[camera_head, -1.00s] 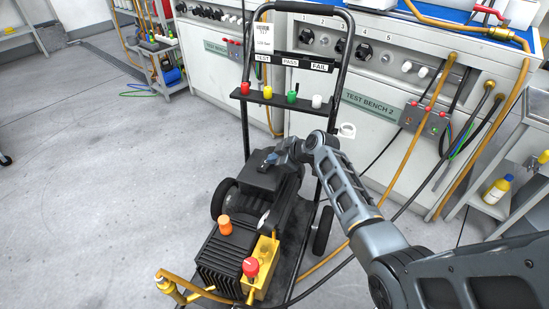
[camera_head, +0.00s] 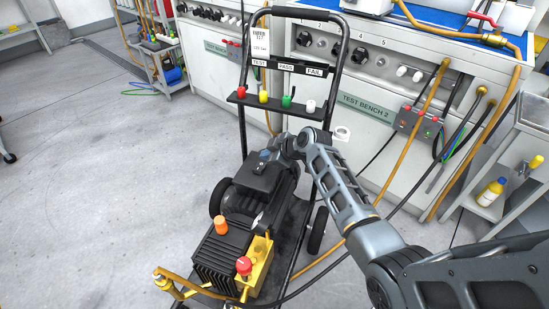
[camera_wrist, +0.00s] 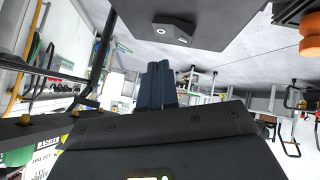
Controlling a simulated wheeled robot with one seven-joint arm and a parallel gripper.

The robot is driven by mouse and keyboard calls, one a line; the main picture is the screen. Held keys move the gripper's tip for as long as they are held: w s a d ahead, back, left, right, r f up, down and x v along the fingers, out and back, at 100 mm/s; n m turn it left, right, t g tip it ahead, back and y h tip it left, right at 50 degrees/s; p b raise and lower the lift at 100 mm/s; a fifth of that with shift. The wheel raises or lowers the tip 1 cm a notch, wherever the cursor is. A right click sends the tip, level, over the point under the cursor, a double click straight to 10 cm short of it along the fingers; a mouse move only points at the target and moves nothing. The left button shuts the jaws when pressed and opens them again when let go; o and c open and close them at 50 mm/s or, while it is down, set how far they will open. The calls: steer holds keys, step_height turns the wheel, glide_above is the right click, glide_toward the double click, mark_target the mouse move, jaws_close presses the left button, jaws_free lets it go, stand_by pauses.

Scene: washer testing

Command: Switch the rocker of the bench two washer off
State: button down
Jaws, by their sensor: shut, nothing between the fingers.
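The washer stands on a black wheeled cart in front of test bench 2. It has a black box (camera_head: 258,177) on top of its motor, a finned pump (camera_head: 222,256) and a yellow block (camera_head: 260,250). In the wrist view the box (camera_wrist: 160,20) fills the top, with a small light part (camera_wrist: 183,40) and a hexagonal spot on its face. I cannot tell the rocker's position. My gripper (camera_head: 265,155) is at the far edge of the box in the head view. Its dark blue fingers (camera_wrist: 158,66) are shut and empty in the wrist view, apparently just apart from the box.
The cart's black handle frame (camera_head: 243,100) rises behind the washer, with a shelf of coloured nozzles (camera_head: 285,102). Test bench 2 (camera_head: 345,150) stands behind, with hanging hoses (camera_head: 425,150). An orange knob (camera_head: 221,226) and red knob (camera_head: 244,265) stick up. Floor at left is clear.

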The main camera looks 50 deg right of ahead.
steer(key=d+v, duration=0.1)
steer(key=v, duration=0.9)
steer(key=shift+w+d+r+p, duration=0.2)
steer(key=shift+w+d+p, duration=0.1)
steer(key=shift+d+p, duration=0.15)
steer(key=s+a+r+m+t+h+p, duration=0.15)
steer(key=s+a+m+h+p, duration=0.35)
steer(key=s+a, duration=1.45)
steer(key=s+a+r+t+y+p, duration=0.2)
steer(key=s+a+r+p, duration=0.1)
steer(key=s+r, duration=0.6)
steer(key=s+a+r+m+t+y+p, duration=0.1)
steer(key=s+a+r+y+p, duration=0.1)
steer(key=s+r, duration=0.8)
step_height(320, 180, up, 5)
steer(key=shift+a+r+t+p, duration=0.1)
steer(key=shift+a+t+p, duration=0.35)
steer(key=shift+a, duration=0.55)
